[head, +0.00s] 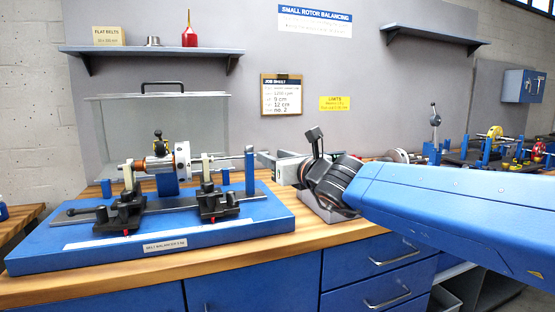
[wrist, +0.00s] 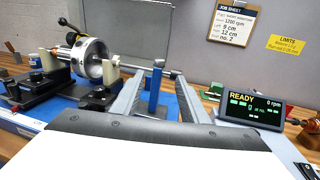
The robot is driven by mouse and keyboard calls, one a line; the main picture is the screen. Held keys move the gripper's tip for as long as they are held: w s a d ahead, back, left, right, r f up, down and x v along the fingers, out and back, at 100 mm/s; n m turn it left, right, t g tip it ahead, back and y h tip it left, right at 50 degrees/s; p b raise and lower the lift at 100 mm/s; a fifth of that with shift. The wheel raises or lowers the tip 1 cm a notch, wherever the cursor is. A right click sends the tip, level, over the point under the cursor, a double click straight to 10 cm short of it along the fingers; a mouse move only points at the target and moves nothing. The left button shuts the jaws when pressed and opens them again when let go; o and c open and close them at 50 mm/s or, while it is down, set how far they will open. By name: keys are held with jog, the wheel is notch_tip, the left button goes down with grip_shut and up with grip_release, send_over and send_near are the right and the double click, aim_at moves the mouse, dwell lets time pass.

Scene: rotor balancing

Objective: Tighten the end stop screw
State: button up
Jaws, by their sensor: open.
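The end stop is a blue post (head: 250,175) at the right end of the balancing machine; it also shows in the wrist view (wrist: 155,92). A small grey piece (wrist: 159,63) tops the post and looks like its screw; its details are too small to tell. My gripper (head: 272,162) is just right of the post in the head view. In the wrist view my gripper (wrist: 160,84) is open and empty, with one finger on each side of the post in the picture. I see no contact with the post.
The rotor (wrist: 90,57) sits on the machine's supports, left of the post. The blue base plate (head: 75,255) lies on the wooden bench. A clear cover (head: 215,115) stands behind. A display (wrist: 250,110) reading READY, 0 rpm, is right of my gripper.

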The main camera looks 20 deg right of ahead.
jog(key=shift+s+d, duration=0.15)
jog(key=shift+s, duration=0.6)
jog(key=s+a+f+n+g+y, duration=0.2)
jog(key=s+a+f+n+g, duration=0.2)
jog(key=s+f+n, duration=0.5)
jog(key=s+a+f+n+g+y, duration=0.2)
jog(key=s+a+f+n+g, duration=0.25)
jog(key=n, duration=0.85)
jog(key=s+d+f+n+g+h, duration=0.2)
jog(key=s+d+f+n, duration=0.4)
jog(key=f, duration=0.3)
jog(key=s+d+f+n+g+h, duration=0.2)
jog(key=s+d+f+n+h, duration=0.3)
jog(key=f, duration=0.4)
jog(key=shift+s+d+n, duration=0.5)
jog(key=shift+s+d, duration=0.35)
jog(key=shift+g, duration=0.25)
